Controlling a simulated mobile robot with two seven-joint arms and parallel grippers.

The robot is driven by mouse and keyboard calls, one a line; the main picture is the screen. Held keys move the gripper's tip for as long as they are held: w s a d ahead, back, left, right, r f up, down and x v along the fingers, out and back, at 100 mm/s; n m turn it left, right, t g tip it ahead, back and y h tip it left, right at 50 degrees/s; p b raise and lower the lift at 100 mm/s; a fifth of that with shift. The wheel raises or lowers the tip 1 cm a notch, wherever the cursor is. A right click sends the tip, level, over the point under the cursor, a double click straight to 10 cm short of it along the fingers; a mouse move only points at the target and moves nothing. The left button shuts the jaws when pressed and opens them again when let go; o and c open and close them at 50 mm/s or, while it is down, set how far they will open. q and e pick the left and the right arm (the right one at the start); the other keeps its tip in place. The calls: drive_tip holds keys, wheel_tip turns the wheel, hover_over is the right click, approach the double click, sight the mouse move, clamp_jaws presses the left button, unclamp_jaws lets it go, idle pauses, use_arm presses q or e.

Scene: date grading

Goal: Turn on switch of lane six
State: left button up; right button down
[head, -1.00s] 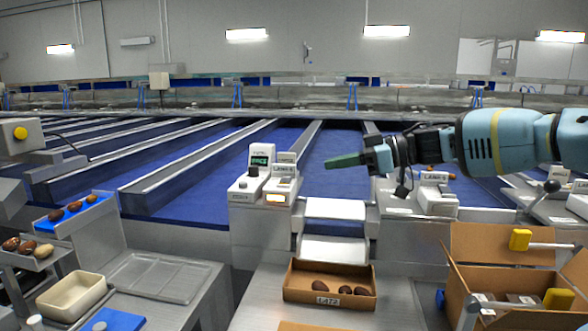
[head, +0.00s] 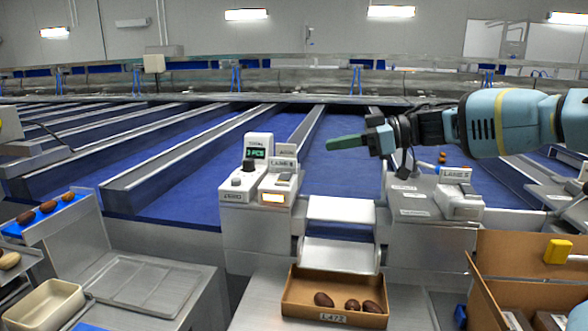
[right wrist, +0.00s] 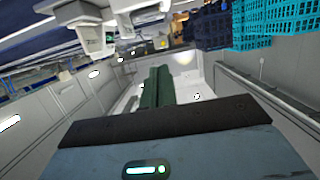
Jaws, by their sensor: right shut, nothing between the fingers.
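A white switch box (head: 279,186) with a lane label stands at the middle, beside a display unit (head: 250,172). Its label looks like "LANE 6" but is small. It has a grey switch on top and a lit orange window in front. A second box (head: 461,205) stands at the right; its label seems to read "LANE 5", and no lit window shows on it. My right gripper (head: 346,142) is shut and empty, its green fingers pointing left above the blue lane, between the boxes and apart from both. The shut fingers (right wrist: 157,88) also show in the right wrist view. My left gripper is out of view.
A cardboard box (head: 333,312) with a few dates sits below the white chute (head: 341,209). An open carton (head: 525,250) is at lower right. Blue lanes with metal dividers lie behind. Blue crates (right wrist: 268,32) show in the right wrist view.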

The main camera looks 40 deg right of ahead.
drive_tip(key=b, duration=0.1)
hover_over(285, 177)
drive_tip(key=s+d, duration=0.1)
drive_tip(key=s, duration=0.1)
wheel_tip(285, 177, down, 3)
wheel_tip(285, 177, down, 4)
drive_tip(key=shift+w+r, duration=0.15)
drive_tip(key=shift+r, duration=0.1)
drive_tip(key=shift+d+b, duration=0.1)
drive_tip(key=shift+b, duration=0.2)
